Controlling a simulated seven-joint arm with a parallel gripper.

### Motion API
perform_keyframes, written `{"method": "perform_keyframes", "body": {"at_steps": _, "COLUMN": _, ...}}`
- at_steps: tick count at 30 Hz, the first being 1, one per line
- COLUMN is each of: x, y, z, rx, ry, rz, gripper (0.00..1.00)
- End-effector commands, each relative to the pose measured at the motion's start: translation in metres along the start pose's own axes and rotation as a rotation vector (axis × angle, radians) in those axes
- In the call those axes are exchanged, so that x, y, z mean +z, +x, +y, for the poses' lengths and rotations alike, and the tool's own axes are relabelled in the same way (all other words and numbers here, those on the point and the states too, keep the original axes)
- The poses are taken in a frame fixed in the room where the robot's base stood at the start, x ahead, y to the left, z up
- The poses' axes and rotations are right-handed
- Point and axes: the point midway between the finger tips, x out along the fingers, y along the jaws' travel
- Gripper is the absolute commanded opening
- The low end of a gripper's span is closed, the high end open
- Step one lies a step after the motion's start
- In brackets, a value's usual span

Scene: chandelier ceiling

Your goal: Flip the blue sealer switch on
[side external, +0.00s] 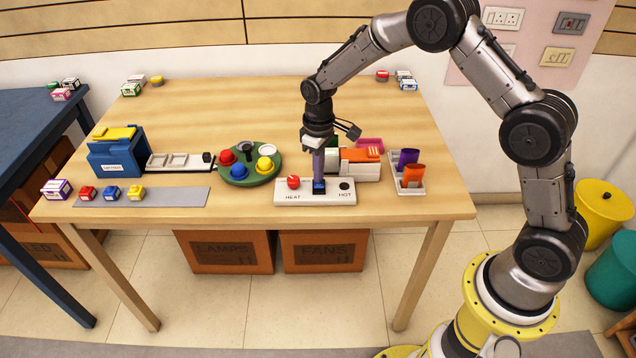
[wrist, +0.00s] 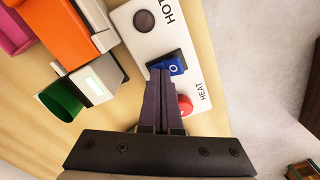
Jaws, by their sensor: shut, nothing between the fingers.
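The blue sealer switch (side external: 319,186) is a rocker in the middle of a white panel (side external: 333,198) near the table's front edge. In the wrist view the switch (wrist: 172,66) shows a white "O" mark on its visible part. My gripper (side external: 319,174) is shut and points down at the switch, its fingertips at or just over it. In the wrist view the gripper tips (wrist: 158,75) overlap one edge of the switch; whether they touch it, I cannot tell. The red knob (side external: 293,182) sits beside "HEAT" and the dark round lamp (side external: 344,186) beside "HOT".
An orange and white sealer machine (side external: 360,160) stands just behind the panel. A white tray with purple and orange cups (side external: 413,176) is to the right. A green turntable with coloured domes (side external: 250,180) is to the left. A grey mat (side external: 170,198) lies further left.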

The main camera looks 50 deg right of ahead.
Motion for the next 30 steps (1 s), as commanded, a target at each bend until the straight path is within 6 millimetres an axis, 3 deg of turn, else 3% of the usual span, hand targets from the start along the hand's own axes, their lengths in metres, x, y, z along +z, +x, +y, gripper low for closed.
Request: {"method": "perform_keyframes", "body": {"at_steps": 30, "x": -0.001, "y": -0.068, "z": 0.0, "rx": 0.001, "ry": 0.0, "rz": 0.002, "gripper": 0.0}}
